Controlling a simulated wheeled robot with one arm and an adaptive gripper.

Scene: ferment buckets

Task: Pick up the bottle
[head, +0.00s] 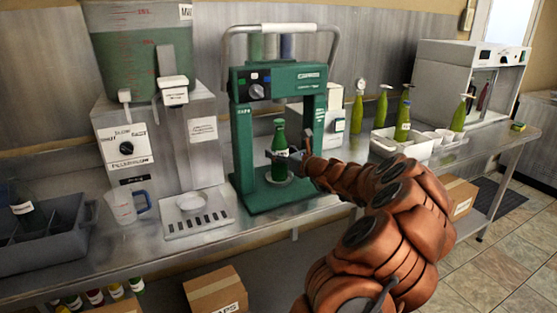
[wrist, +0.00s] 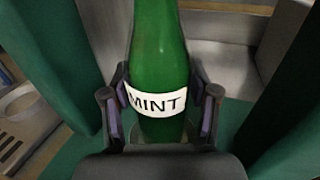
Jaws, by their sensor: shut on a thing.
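The green bottle (head: 280,142) stands upright inside the frame of a green bench machine (head: 249,185) on the metal counter. In the wrist view the bottle (wrist: 160,50) fills the middle and bears a white label reading MINT. My gripper (head: 287,156) reaches in from the right at the bottle's middle. In the wrist view my gripper (wrist: 160,105) has one finger on each side of the bottle, at label height, and is shut on it. The bottle's base sits at or just above a pale round disc; I cannot tell if they touch.
The machine's green posts (wrist: 275,115) flank the bottle closely. To the left are a dispenser with a clear tank (head: 142,45), a measuring jug (head: 124,206) and a grey bin (head: 40,235). Several green bottles and a white bin (head: 402,148) stand to the right.

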